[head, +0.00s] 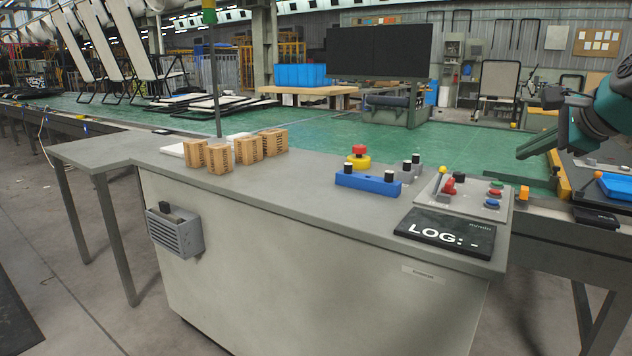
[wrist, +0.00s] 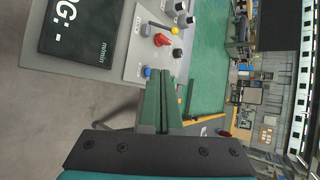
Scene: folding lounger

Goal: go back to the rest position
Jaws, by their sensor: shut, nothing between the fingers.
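My gripper (head: 522,152) shows at the right of the head view, with its green fingers pointing left above the conveyor, to the right of the control desk. In the wrist view the two fingers of my gripper (wrist: 163,76) lie together, shut, with nothing between them. The fingertips appear near the control panel (wrist: 150,45) but hold none of its controls. Most of my arm is outside the head view.
The grey desk (head: 290,190) carries several wooden blocks (head: 220,157), a blue button box (head: 367,184), a red emergency button (head: 358,152) and a black log display (head: 445,232). A blue tray (head: 615,186) lies at right. Folded loungers (head: 205,104) lie on the green conveyor (head: 300,130).

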